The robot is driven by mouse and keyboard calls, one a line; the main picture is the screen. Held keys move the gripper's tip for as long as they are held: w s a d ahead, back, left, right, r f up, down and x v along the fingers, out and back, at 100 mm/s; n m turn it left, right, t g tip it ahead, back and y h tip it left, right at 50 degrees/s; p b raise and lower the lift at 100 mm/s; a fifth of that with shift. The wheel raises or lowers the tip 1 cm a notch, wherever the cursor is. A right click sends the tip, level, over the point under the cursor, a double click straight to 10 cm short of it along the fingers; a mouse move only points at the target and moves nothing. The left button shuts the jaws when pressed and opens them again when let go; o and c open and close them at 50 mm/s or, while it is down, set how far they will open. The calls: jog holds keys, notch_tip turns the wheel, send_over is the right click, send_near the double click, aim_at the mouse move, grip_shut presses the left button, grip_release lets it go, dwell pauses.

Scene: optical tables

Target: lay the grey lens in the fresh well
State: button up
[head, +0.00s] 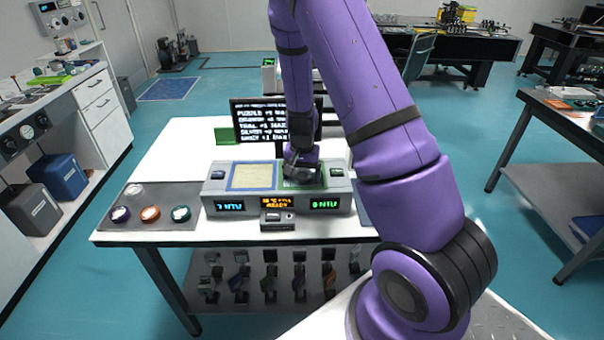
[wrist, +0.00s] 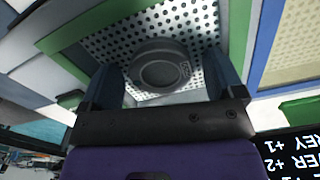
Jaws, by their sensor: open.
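The grey lens (wrist: 160,70) is a dark grey ring lying flat on the perforated metal floor of a green-rimmed well (wrist: 205,22). My gripper (wrist: 163,82) is open, with one finger on each side of the lens; I cannot tell whether either finger touches it. In the head view my gripper (head: 302,172) points down into the right-hand, green-bordered well (head: 318,184) of a grey two-well unit (head: 345,200), above a green "0 NTU" display. My arm hides the lens there.
The left, blue-bordered well (head: 254,177) has a yellowish inside and a "7 NTU" display. A grey tray (head: 163,192) with several coloured lenses lies at left. A monitor (head: 265,125) stands behind the unit. The white table (head: 180,150) is bare at back left.

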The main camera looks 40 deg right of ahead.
notch_tip(320, 180, up, 12)
jog(key=r, duration=0.1)
notch_tip(320, 180, up, 15)
jog(key=n+t+y, duration=0.2)
jog(key=n, duration=0.2)
send_over(302, 175)
jog(key=s+a, duration=0.8)
jog(key=s, duration=0.1)
jog(key=s+a+r+n+t+h, duration=0.1)
jog(key=s+r, duration=0.3)
jog(key=s, duration=0.4)
jog(key=s+a+r+n+t+h, duration=0.1)
jog(key=s+a+r+n, duration=0.3)
jog(key=s, duration=0.5)
jog(key=shift+s+r+t, duration=0.2)
jog(key=shift+r+t, duration=0.15)
jog(key=shift+t, duration=0.25)
